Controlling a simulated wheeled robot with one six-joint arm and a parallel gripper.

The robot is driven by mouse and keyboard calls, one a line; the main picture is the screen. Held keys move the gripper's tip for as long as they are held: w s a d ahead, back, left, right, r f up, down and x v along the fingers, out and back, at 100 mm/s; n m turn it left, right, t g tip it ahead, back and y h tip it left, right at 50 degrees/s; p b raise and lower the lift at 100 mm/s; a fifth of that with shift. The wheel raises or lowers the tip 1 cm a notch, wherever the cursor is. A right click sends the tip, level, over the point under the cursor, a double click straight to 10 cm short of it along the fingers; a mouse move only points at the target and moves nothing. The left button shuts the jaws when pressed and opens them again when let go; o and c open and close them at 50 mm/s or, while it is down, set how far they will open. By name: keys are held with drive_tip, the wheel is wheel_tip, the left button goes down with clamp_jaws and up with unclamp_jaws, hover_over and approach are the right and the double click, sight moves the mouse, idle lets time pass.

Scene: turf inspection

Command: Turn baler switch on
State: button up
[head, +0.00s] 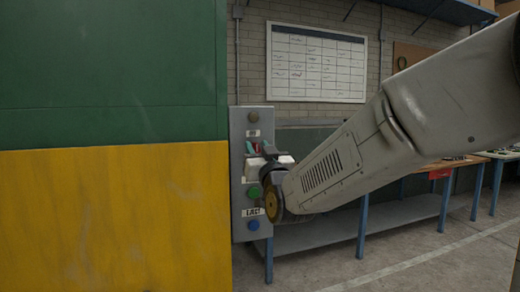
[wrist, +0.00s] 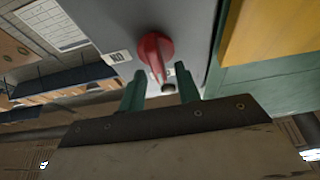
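The baler switch is a red rotary handle on a grey control panel (wrist: 190,22). In the wrist view, the red handle (wrist: 154,48) points down toward my gripper (wrist: 160,88), its tip between the two green fingers. The fingers are spread, with a visible gap on each side of the handle; I cannot tell whether either touches it. A small white label (wrist: 118,57) is beside the switch. In the head view, the panel (head: 240,215) is upright, and my gripper (head: 258,148) reaches its upper half. The switch is mostly hidden there by my wrist.
A green button (head: 253,192) and a blue button (head: 253,225) are below the switch, and a brown knob (head: 253,117) is above. A large green and yellow machine wall (head: 115,200) is left of the panel. A workbench (head: 400,208) runs behind my arm.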

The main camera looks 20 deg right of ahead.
drive_tip(key=shift+w, duration=0.1)
clamp_jaws()
drive_tip(key=shift+d, duration=0.1)
